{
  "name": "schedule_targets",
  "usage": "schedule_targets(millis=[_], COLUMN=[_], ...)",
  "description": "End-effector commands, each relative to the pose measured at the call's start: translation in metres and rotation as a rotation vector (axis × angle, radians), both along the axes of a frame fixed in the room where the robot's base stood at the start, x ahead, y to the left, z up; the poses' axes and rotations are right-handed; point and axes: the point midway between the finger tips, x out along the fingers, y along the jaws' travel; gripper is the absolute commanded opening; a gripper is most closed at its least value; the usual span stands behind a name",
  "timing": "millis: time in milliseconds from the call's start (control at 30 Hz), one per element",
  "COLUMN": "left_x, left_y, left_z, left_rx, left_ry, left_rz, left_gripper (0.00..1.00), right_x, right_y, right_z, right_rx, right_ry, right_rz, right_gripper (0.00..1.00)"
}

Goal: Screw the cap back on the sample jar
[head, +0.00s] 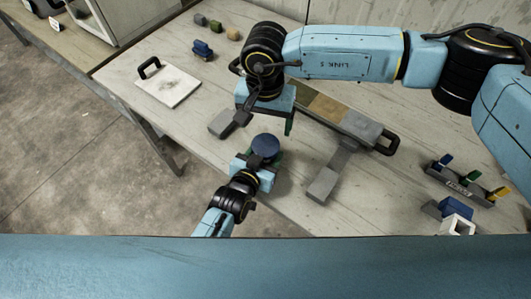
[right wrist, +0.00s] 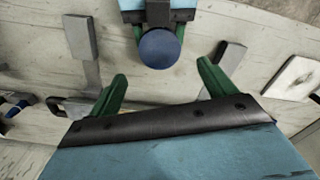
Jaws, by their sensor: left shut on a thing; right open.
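A dark blue round cap (head: 265,146) shows from above at the left gripper's fingers; it also shows in the right wrist view (right wrist: 159,48). The jar body under it is hidden, so I cannot tell whether the cap is seated or tightened. My left gripper (head: 262,160) is shut on the jar from the near side; its green fingers flank it in the right wrist view. My right gripper (head: 266,120) is just beyond the cap in the head view. In the right wrist view its green fingers (right wrist: 161,74) are spread, empty and apart from the cap.
Grey flat-ended bars lie left (head: 222,123) and right (head: 322,185) of the grippers. A long handled tray (head: 385,140) lies behind. A white board (head: 168,86) is at left. A rack with coloured pieces (head: 460,185) and a blue-and-white block (head: 456,215) stand at right.

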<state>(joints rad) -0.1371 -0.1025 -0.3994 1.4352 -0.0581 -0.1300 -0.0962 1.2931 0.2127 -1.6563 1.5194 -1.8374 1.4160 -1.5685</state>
Motion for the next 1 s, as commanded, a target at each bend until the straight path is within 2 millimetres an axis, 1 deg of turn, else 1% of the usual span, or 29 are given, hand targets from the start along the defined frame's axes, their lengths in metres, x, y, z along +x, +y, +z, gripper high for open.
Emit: schedule_targets(millis=[167, 400, 600, 767, 1000], left_x=[0.000, 0.000, 0.000, 0.000, 0.000], left_y=[0.000, 0.000, 0.000, 0.000, 0.000], left_z=[0.000, 0.000, 0.000, 0.000, 0.000], left_rx=[0.000, 0.000, 0.000, 0.000, 0.000], left_ry=[0.001, 0.001, 0.001, 0.001, 0.001], left_rz=[0.000, 0.000, 0.000, 0.000, 0.000], left_gripper=[0.00, 0.00, 0.00, 0.00, 0.00], right_x=[-0.001, -0.001, 0.000, 0.000, 0.000], right_y=[0.000, 0.000, 0.001, 0.000, 0.000], right_z=[-0.014, -0.052, -0.074, -0.080, -0.080], right_rx=[-0.001, 0.000, 0.000, 0.000, 0.001], right_ry=[0.002, 0.003, 0.002, 0.000, 0.000], right_rz=[-0.001, -0.003, -0.002, -0.002, -0.002], right_gripper=[0.83, 0.83, 0.83, 0.83, 0.83])
